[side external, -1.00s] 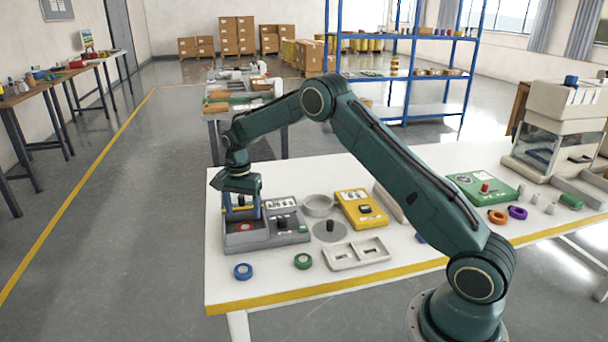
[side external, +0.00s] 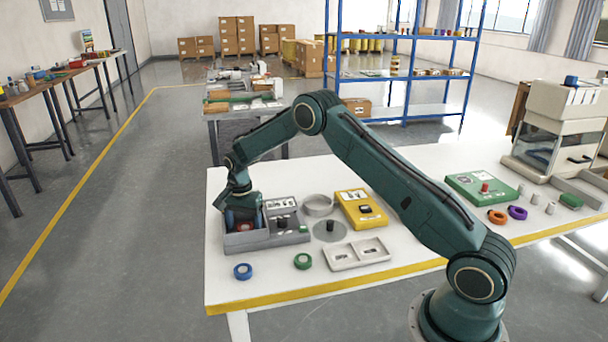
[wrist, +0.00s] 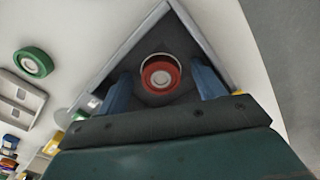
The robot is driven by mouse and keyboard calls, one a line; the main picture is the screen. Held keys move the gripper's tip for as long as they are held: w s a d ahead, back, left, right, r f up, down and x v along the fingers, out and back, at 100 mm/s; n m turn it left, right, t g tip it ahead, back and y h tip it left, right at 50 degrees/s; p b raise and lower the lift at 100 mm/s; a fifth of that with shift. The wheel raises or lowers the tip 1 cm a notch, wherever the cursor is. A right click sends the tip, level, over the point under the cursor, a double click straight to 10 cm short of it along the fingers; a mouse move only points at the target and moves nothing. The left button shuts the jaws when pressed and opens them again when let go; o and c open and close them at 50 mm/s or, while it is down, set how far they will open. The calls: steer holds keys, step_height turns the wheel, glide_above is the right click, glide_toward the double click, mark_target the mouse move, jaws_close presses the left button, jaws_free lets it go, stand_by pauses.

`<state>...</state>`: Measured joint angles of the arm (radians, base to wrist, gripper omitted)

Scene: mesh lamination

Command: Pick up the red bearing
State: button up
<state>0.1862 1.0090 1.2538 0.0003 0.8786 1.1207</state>
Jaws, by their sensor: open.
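The red bearing (wrist: 160,76) lies in the dark compartment of a grey tray (side external: 262,241) at the table's front left. It is a red ring with a pale centre, and a thin light rim shows around it in the wrist view. My gripper (side external: 243,226) is low over that compartment. In the wrist view my gripper (wrist: 162,88) has its blue fingers apart, one on each side of the red bearing, with gaps between. In the side view the gripper partly hides the bearing. I cannot tell whether the fingertips have reached its height.
The tray walls (wrist: 205,40) stand close around the fingers. A blue bearing (side external: 242,271) and a green bearing (side external: 303,261) lie in front of the tray. A white two-slot tray (side external: 357,253), a yellow device (side external: 361,209) and a grey ring (side external: 318,205) are to the right.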

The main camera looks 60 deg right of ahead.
mark_target(244, 227)
stand_by(0.4)
steer(key=c, duration=1.1)
steer(key=shift+r, duration=0.1)
step_height(244, 227, up, 20)
stand_by(0.5)
